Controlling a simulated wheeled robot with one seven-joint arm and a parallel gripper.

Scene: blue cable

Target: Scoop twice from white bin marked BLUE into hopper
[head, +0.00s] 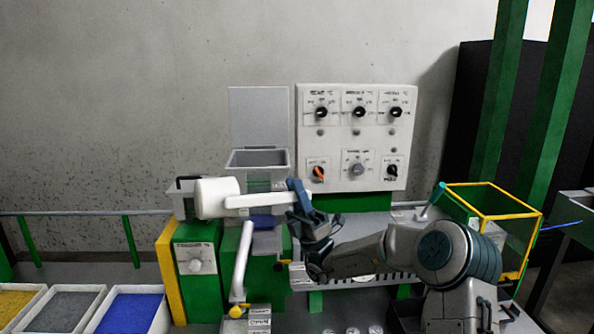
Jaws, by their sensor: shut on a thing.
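My gripper (298,198) is shut on the handle of a white scoop (217,198). The scoop's round cup points left, in front of the machine, and its opening and contents cannot be seen. The grey hopper (258,160) is just behind and above the scoop handle, with its lid (258,115) standing open. The white bin of blue material (163,317) is at the lower left, well away from the scoop. No marking on this bin is visible.
White bins of grey (60,309) and yellow (15,304) material stand left of the blue one. A control panel (352,137) is right of the hopper. A white lever (242,262) stands below the scoop. A yellow-edged green frame (490,208) stands right.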

